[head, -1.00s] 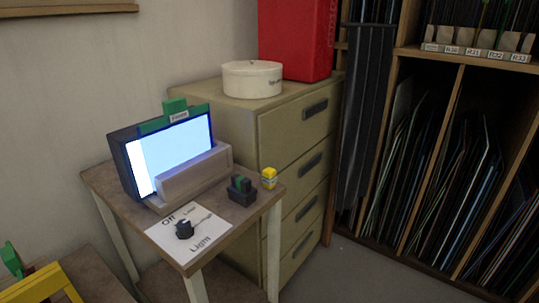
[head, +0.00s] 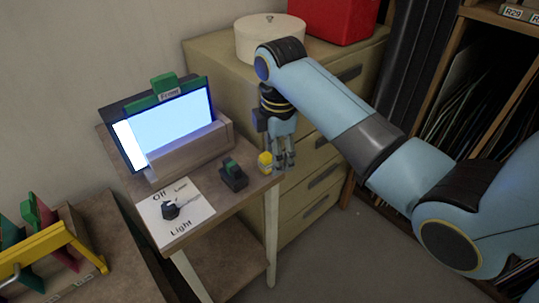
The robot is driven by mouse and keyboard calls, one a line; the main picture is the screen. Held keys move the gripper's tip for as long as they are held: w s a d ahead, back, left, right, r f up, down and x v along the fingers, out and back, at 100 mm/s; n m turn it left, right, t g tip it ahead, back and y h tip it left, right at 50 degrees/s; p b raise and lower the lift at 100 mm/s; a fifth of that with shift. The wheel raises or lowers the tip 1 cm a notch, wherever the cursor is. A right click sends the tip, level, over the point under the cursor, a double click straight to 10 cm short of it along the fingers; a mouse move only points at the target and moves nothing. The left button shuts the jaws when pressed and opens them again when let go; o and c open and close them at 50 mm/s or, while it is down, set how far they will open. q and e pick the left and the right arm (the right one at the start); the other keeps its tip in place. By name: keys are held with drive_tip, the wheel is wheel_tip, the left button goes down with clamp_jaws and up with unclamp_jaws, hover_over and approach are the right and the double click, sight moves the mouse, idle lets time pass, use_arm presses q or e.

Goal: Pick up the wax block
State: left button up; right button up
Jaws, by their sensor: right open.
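A small yellow block (head: 265,160), which looks like the wax block, stands at the right edge of the small wooden table (head: 233,211). My right gripper (head: 283,162) points down just to the right of the yellow block, by the table edge. Its fingers are open and I see nothing between them. I cannot tell whether a finger touches the block. My left gripper is not in view.
A dark holder with a green piece (head: 233,175) stands left of the block. Behind it is a lit panel (head: 175,128) in a wooden stand. A knob (head: 170,211) sits on a white Off/Light card. A drawer cabinet (head: 220,70) stands close behind my gripper.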

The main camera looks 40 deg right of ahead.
sight(266, 155)
drive_tip(key=w+r+n, duration=0.2)
drive_tip(key=w, duration=0.1)
drive_tip(key=w+r+n, duration=0.1)
drive_tip(key=w, duration=0.1)
drive_tip(key=shift+r+n+g, duration=0.15)
drive_tip(key=shift+n+g, duration=0.15)
drive_tip(key=shift+w, duration=0.2)
drive_tip(key=shift+n, duration=0.3)
wheel_tip(266, 155, down, 5)
drive_tip(key=shift+r, duration=0.1)
drive_tip(key=f, duration=0.5)
drive_tip(key=shift+s+d+f+p, duration=0.3)
drive_tip(key=shift+f+p, duration=0.05)
clamp_jaws()
